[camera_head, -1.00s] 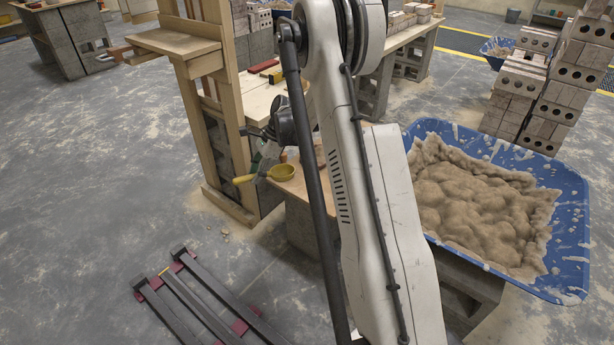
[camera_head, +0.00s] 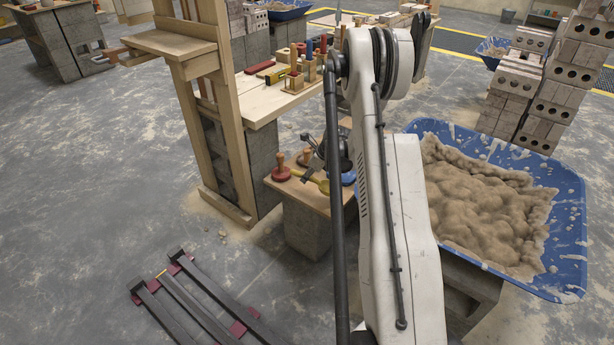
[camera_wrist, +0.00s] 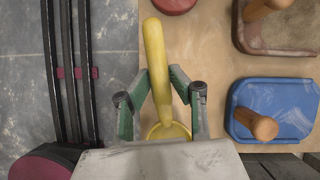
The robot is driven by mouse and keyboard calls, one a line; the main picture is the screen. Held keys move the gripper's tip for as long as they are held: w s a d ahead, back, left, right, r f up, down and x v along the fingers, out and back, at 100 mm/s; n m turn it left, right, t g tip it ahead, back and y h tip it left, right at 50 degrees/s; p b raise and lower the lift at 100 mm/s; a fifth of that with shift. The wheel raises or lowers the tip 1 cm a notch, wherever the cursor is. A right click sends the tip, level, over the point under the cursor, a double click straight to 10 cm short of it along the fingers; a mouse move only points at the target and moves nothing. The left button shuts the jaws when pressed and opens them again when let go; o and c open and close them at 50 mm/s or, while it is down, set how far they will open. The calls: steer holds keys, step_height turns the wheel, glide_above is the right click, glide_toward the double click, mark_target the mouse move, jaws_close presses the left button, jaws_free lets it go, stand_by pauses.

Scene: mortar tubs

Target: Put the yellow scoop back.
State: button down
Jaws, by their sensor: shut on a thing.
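The yellow scoop (camera_wrist: 154,50) is in my gripper (camera_wrist: 162,88) in the wrist view. The green fingers close on its handle from both sides. The handle points up the picture and leans slightly left; the bowl lies toward my wrist and is partly hidden by the gripper body. In the head view the scoop (camera_head: 297,173) shows small over the low wooden-topped stand (camera_head: 312,200), with my gripper (camera_head: 318,172) partly hidden by my arm. I cannot tell whether the scoop touches the board.
On the stand are a round red tool (camera_head: 281,173) with a wooden handle, a blue float (camera_wrist: 275,100) and a brown-red float (camera_wrist: 285,30), right of the scoop. Black rails (camera_wrist: 70,70) lie on the floor left. A blue mortar tub (camera_head: 570,230) stands right.

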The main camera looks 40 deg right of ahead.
steer(key=shift+f+b, duration=0.65)
steer(key=shift+f, duration=1.15)
steer(key=shift+f+b, duration=0.35)
steer(key=shift+f, duration=0.1)
steer(key=c, duration=1.5)
jaws_free()
steer(key=shift+o, duration=0.2)
steer(key=shift+r, duration=0.1)
steer(key=v, duration=1.2)
